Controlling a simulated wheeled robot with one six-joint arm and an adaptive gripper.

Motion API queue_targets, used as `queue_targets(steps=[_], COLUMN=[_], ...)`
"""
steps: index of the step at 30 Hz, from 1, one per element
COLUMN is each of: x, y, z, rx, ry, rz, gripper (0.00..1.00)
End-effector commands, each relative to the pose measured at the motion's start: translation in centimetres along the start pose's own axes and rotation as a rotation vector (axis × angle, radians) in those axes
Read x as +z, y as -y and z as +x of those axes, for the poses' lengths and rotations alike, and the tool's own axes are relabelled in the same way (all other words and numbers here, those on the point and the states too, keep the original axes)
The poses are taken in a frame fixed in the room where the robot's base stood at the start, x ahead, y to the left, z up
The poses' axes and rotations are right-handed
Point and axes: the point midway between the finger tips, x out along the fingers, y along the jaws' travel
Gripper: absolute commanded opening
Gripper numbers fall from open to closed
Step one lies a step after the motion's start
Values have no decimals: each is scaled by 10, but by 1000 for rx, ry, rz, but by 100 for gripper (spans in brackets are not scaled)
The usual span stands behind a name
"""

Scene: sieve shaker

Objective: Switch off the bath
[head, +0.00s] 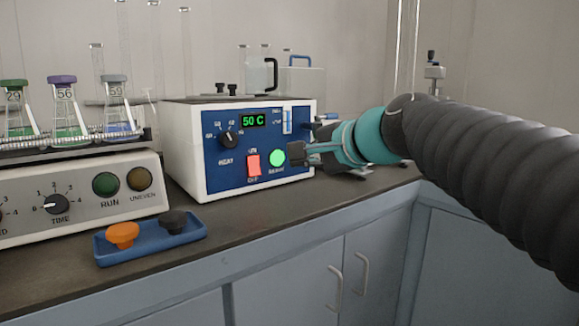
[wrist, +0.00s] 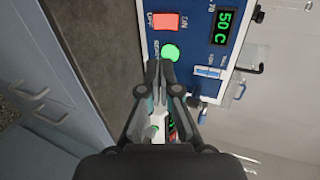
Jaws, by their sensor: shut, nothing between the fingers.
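The bath (head: 185,155) is a white box with a blue front panel. Its display (head: 254,120) reads 50 C in green, and the round ready lamp (head: 277,158) glows green. The red rocker switch (head: 253,166) is left of the lamp, between ON above and OFF below; which side is pressed is unclear. The wrist view, turned sideways, shows the switch (wrist: 165,21), lamp (wrist: 170,52) and display (wrist: 224,27). My gripper (head: 297,153) is shut and empty, in front of the panel beside the lamp, right of the switch. Its fingertips (wrist: 159,68) look close to the lamp; contact is unclear.
A shaker (head: 80,195) with flasks stands left of the bath. A blue tray (head: 150,241) with an orange and a black knob lies on the counter before them. A black dial (head: 229,139) is on the panel. Clear counter runs along the bath's front.

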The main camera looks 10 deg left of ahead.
Motion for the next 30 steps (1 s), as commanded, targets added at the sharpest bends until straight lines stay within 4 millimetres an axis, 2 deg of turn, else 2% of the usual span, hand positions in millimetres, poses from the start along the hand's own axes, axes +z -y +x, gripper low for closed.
queue_targets(steps=[5, 21, 30], x=[0, 0, 0], y=[-1, -1, -1], z=[19, 115, 137], rx=[3, 3, 2], ry=[2, 2, 0], rz=[0, 0, -1], gripper=[0, 0, 0])
